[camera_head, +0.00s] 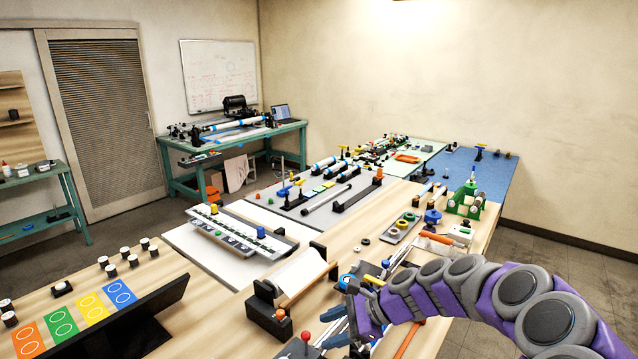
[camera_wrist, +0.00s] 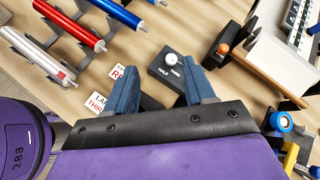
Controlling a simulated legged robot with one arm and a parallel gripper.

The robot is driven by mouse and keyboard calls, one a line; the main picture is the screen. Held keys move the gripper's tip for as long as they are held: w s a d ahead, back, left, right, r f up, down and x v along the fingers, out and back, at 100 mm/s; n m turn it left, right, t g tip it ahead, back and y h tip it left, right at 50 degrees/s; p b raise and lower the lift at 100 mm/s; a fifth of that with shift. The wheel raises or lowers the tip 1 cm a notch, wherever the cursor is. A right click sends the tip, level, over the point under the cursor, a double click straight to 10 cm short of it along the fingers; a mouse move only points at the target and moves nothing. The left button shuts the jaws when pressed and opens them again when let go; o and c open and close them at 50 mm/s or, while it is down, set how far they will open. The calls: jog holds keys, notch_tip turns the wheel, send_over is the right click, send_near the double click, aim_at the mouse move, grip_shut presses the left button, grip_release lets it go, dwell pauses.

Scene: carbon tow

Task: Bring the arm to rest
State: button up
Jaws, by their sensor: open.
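My arm (camera_head: 480,290), purple with grey joints, reaches in from the right over the wooden table. My gripper (camera_head: 352,325) is low over the table's near part. In the wrist view its two blue fingers (camera_wrist: 160,85) are apart, with nothing held between them. A black box with a white knob (camera_wrist: 172,60) lies beyond and partly between the fingertips. I cannot tell how far above it the fingers are.
The wrist view shows red and blue rods (camera_wrist: 75,20) on grey supports at left and a wooden bar (camera_wrist: 268,78) at right. A white sheet roller stand (camera_head: 295,275) is close left of my gripper. A dark screen (camera_head: 135,320) stands farther left.

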jog(key=s+a+r+n+g+h, duration=0.1)
jog(key=s+r+n+h, duration=0.1)
jog(key=s+n, duration=0.45)
jog(key=s+a+r+n+g+h, duration=0.1)
jog(key=s+r+n+g+h, duration=0.15)
jog(key=s, duration=0.75)
jog(key=s+d+f+n+h, duration=0.1)
jog(key=s+d+n+h, duration=0.2)
jog(key=s+d, duration=0.3)
jog(key=s+d+f+n+h, duration=0.1)
jog(key=s+d+n+h, duration=0.2)
jog(key=s, duration=1.1)
jog(key=d+n, duration=0.1)
jog(key=d, duration=0.2)
jog(key=shift+s+d, duration=0.2)
jog(key=shift+s, duration=0.05)
